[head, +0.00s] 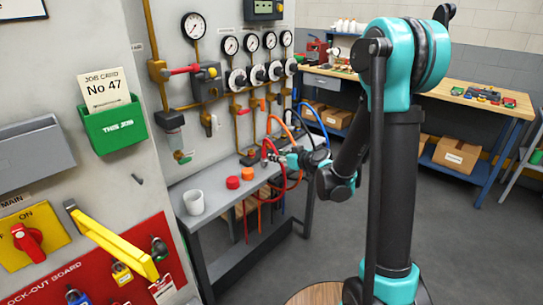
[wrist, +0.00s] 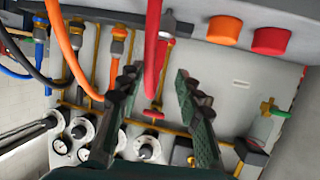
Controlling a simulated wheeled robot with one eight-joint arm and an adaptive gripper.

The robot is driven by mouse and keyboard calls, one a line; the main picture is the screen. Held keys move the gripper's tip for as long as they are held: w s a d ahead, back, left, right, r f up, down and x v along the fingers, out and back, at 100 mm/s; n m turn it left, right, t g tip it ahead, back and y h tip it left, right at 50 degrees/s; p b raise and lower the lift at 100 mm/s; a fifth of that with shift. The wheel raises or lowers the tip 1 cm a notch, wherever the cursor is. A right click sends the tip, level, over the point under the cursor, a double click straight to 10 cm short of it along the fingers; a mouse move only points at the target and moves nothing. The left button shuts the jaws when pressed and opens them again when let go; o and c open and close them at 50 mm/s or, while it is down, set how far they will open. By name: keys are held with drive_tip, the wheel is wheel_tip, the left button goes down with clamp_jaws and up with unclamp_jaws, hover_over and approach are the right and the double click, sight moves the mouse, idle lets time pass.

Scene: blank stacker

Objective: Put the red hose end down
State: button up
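The red hose (wrist: 153,48) runs down from the top of the wrist view, between the two fingers of my gripper (wrist: 155,80). There is a visible gap on each side of it, so the fingers look open around it. In the head view my gripper (head: 277,156) is above the grey bench (head: 214,217), near the wall pipes.
An orange cap (head: 232,182), a red cap (head: 247,174) and a white cup (head: 194,203) stand on the bench. An orange hose (wrist: 70,52), a black hose and a blue hose hang close by. Gauges and valves (head: 237,79) line the wall behind.

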drive_tip(key=s+d+f+m+g+h, duration=0.2)
drive_tip(key=s+d+h, duration=0.1)
drive_tip(key=s+d, duration=0.4)
drive_tip(key=s+d+f+m+g+h, duration=0.2)
drive_tip(key=s+d, duration=0.6)
drive_tip(key=s, duration=0.5)
drive_tip(key=s+d+f+m+g+h, duration=0.2)
drive_tip(key=s+d+f+m+h, duration=0.2)
drive_tip(key=s+d, duration=0.3)
drive_tip(key=s, duration=0.3)
drive_tip(key=shift+s+d, duration=0.35)
drive_tip(key=shift+s, duration=0.05)
